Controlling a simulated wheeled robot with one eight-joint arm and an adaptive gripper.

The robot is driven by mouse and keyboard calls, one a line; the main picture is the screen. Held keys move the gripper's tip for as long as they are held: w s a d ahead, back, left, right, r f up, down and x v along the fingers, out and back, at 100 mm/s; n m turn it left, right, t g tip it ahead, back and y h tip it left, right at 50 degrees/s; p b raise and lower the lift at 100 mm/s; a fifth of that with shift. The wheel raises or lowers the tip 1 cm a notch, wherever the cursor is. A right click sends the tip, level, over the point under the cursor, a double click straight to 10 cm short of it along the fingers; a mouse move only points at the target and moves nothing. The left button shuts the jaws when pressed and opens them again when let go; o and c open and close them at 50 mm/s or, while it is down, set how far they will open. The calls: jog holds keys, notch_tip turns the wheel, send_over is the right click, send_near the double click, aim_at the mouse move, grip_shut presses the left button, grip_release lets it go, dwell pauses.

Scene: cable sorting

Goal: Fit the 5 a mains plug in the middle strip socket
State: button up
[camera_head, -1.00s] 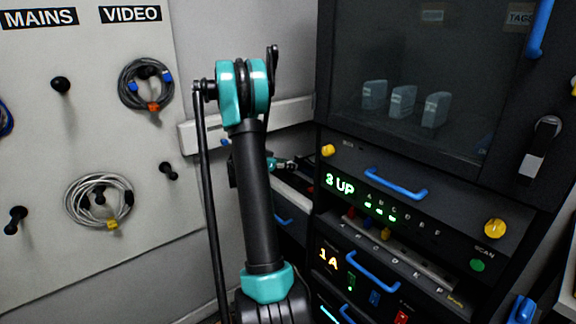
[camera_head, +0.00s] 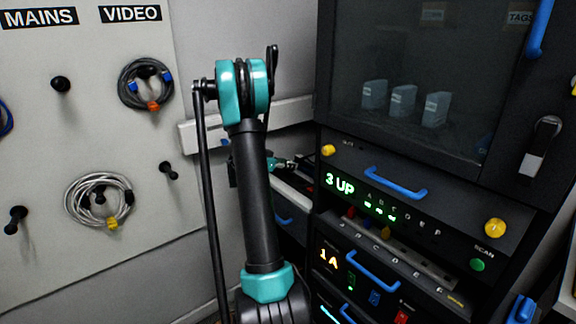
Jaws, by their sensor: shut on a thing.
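My gripper (camera_head: 292,163) is small in the head view, mostly hidden behind my upright arm link, to the left of the rack. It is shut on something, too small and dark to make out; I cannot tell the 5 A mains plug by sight. A pale strip (camera_head: 291,183) lies just below the gripper, partly hidden by my arm; I cannot make out its sockets or whether the held thing touches it.
The dark rack (camera_head: 460,200) stands at right with blue handles (camera_head: 396,185), a lit "3 UP" readout (camera_head: 340,183) and a lettered socket row (camera_head: 400,258). Cable coils (camera_head: 147,84) (camera_head: 100,200) hang on the pegboard (camera_head: 60,140) at left. A pale wall trunking (camera_head: 290,112) runs behind my arm.

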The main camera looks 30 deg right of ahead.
jog(key=shift+f, duration=1.4)
dwell(1.6)
jog(key=o, duration=1.7)
jog(key=shift+o, duration=0.2)
jog(key=shift+r, duration=0.1)
jog(key=shift+r, duration=3.4)
